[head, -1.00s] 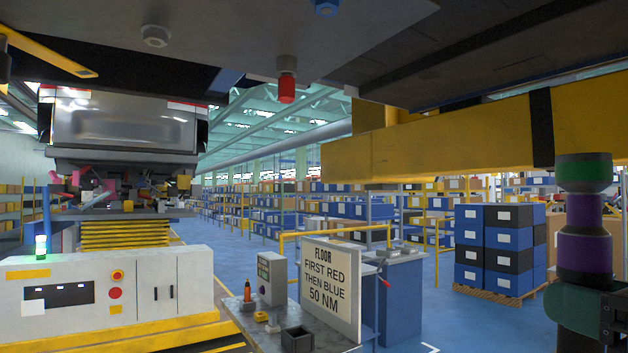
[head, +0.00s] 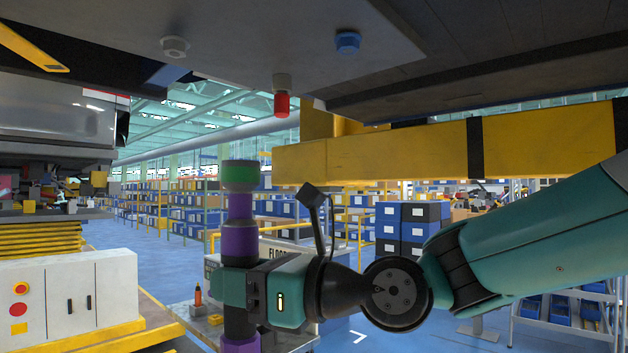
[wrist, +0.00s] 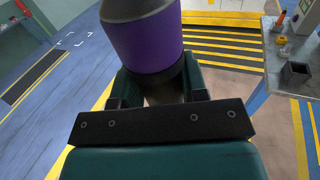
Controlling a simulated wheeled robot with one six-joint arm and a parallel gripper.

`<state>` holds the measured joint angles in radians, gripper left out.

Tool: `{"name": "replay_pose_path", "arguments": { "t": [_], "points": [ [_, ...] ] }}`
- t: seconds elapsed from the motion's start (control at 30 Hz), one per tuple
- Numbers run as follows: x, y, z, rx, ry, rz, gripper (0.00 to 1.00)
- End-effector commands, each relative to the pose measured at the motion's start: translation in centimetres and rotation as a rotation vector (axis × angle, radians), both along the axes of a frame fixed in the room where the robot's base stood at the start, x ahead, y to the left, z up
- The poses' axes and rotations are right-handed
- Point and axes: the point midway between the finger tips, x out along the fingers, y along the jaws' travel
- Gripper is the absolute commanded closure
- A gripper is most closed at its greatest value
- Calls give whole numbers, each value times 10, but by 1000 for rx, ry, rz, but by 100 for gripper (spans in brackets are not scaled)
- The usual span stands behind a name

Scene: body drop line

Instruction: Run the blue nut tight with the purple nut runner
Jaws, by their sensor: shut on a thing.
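The blue nut (head: 348,42) hangs from the underside of the grey plate overhead, near its right edge. A red nut (head: 282,103) hangs on a longer stud to its lower left. My gripper (head: 236,287) is shut on the purple nut runner (head: 238,240), which stands upright with its green-ringed end up. In the head view that top end is left of both nuts, below the plate and apart from them. In the wrist view the purple body (wrist: 150,42) rises between the jaws; its upper end is out of frame.
A pale nut (head: 174,47) sits on the plate to the left. A yellow beam (head: 400,150) crosses behind on the right. A grey bench (wrist: 292,50) stands at right in the wrist view.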

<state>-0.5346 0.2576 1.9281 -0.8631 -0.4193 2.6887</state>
Motion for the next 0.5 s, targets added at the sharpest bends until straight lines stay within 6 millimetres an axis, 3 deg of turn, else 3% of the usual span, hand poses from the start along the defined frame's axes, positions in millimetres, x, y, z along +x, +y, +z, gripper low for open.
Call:
{"name": "replay_pose_path", "arguments": {
  "t": [0.03,0.2,0.33,0.5],
  "points": [
    [11,-17,26,3,-1,-24,98],
    [35,-71,67,-6,2,-75,98],
    [45,-105,89,-6,1,-106,98],
    [49,-127,101,-4,0,-124,98]
  ]
}}
